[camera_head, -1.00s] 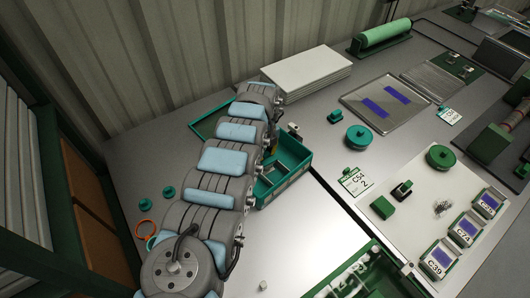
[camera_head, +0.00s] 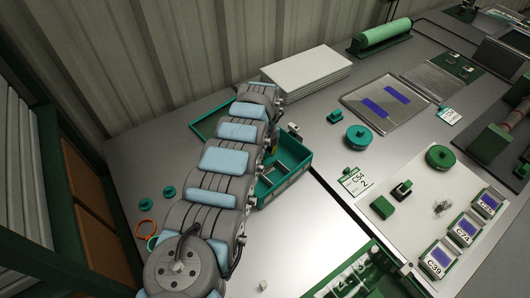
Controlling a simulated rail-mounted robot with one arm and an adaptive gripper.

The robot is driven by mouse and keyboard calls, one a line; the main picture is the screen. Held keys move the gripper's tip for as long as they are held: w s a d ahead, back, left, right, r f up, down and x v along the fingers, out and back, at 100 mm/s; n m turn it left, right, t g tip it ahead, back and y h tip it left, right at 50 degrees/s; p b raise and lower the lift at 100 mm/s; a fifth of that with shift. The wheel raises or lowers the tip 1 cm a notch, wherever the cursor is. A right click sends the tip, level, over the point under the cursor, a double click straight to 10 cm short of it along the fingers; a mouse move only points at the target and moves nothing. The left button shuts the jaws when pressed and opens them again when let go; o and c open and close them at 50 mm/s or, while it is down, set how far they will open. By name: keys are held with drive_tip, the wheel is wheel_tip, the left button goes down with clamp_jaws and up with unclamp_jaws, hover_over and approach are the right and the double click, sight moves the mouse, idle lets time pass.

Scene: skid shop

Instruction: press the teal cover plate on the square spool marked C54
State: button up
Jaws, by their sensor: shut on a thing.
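A green-topped card reading C54 and 2 (camera_head: 355,182) lies on the grey bench near the middle. Square units marked C39 (camera_head: 437,259), C74 (camera_head: 464,231) and a third with an unclear mark (camera_head: 488,203) stand at the lower right. I see no square spool marked C54 and cannot pick out its teal cover plate. My arm rises from the lower left and bends down at its far end beside an open teal bin (camera_head: 297,176). My gripper and anything in it are hidden behind the arm.
A teal disc (camera_head: 359,137) and a green disc (camera_head: 440,157) lie on the right. White sheets (camera_head: 307,70) are stacked at the back. A flat metal tray (camera_head: 386,101) lies right of them. A green divided box (camera_head: 358,274) is at the front. An orange ring (camera_head: 138,232) lies at left.

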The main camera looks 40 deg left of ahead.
drive_tip(key=shift+f, duration=0.7)
idle(1.1)
drive_tip(key=o, duration=1.3)
drive_tip(key=shift+r, duration=0.1)
drive_tip(key=shift+r+p, duration=3.25)
drive_tip(key=shift+r, duration=0.75)
clamp_jaws()
